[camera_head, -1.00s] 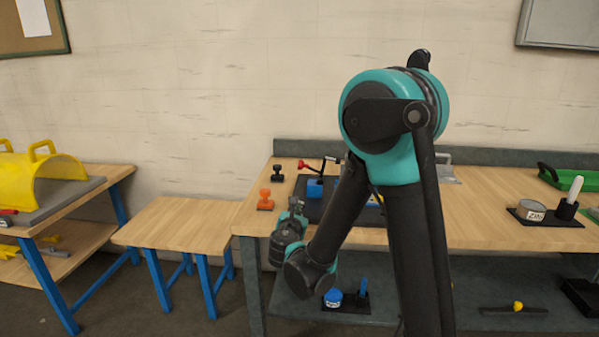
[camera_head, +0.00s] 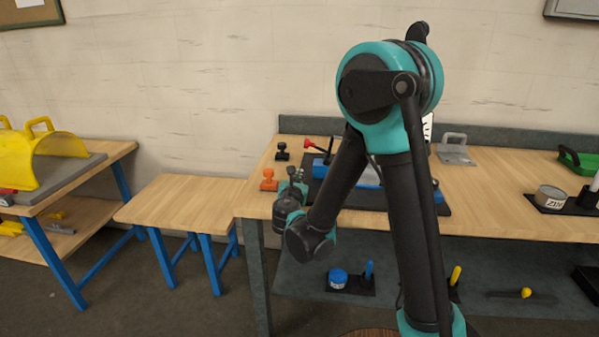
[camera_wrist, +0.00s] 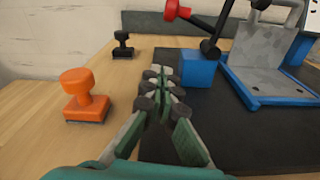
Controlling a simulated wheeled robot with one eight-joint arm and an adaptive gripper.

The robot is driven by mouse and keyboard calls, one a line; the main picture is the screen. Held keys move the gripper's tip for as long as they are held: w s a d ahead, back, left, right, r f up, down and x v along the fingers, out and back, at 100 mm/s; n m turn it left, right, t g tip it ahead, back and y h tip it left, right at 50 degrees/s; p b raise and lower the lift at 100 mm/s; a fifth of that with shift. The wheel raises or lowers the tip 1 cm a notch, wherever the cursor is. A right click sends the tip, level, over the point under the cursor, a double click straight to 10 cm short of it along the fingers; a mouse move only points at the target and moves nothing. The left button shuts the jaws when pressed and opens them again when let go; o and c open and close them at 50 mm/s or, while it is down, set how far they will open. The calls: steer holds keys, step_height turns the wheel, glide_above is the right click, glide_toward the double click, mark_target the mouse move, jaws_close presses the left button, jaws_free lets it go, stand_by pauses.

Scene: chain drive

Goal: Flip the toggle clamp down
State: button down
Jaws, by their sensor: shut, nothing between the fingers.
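The toggle clamp has a red knob (camera_wrist: 171,10) on a dark lever (camera_wrist: 205,22), above a blue block (camera_wrist: 199,68) on a black base plate (camera_wrist: 245,130). In the wrist view the lever reaches leftward from a pivot above the block, its knob raised. In the head view the red knob (camera_head: 309,143) shows above the table, while my arm hides part of the fixture. My gripper (camera_wrist: 163,78) is shut and empty, left of the blue block and apart from the clamp. It also shows in the head view (camera_head: 293,178) at the table's left front.
An orange stamp (camera_wrist: 83,95) stands close left of my gripper, with a black stamp (camera_wrist: 122,45) behind it. A grey metal bracket (camera_wrist: 265,60) in a blue frame stands right of the block. A lower wooden table (camera_head: 180,200) is clear at left.

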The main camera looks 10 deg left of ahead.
mark_target(309, 147)
steer(key=w, duration=0.7)
steer(key=shift+d+f, duration=0.15)
steer(key=shift+f, duration=0.1)
steer(key=r, duration=0.1)
steer(key=w+r, duration=0.1)
steer(key=shift+w+d+r, duration=0.2)
steer(key=shift+r, duration=0.1)
steer(key=shift+w+d+r, duration=0.1)
steer(key=shift+w+r, duration=0.05)
steer(key=shift+r, duration=0.45)
steer(key=shift+d+r+m, duration=0.2)
steer(key=shift+r+m, duration=0.2)
steer(key=shift+m, duration=0.1)
steer(key=shift+d+r+m, duration=0.35)
steer(key=shift+r+m, duration=0.15)
steer(key=shift+m, duration=0.2)
steer(key=shift+d+r+m, duration=0.3)
steer(key=shift+r+m, duration=0.15)
steer(key=shift+m, duration=0.25)
steer(key=d+r+m+y, duration=0.1)
steer(key=d+r+m, duration=0.1)
steer(key=d+m, duration=0.6)
steer(key=shift+d+r+m+t, duration=0.3)
steer(key=shift+r+m, duration=0.05)
steer(key=shift+m, duration=0.25)
steer(key=shift+d, duration=0.1)
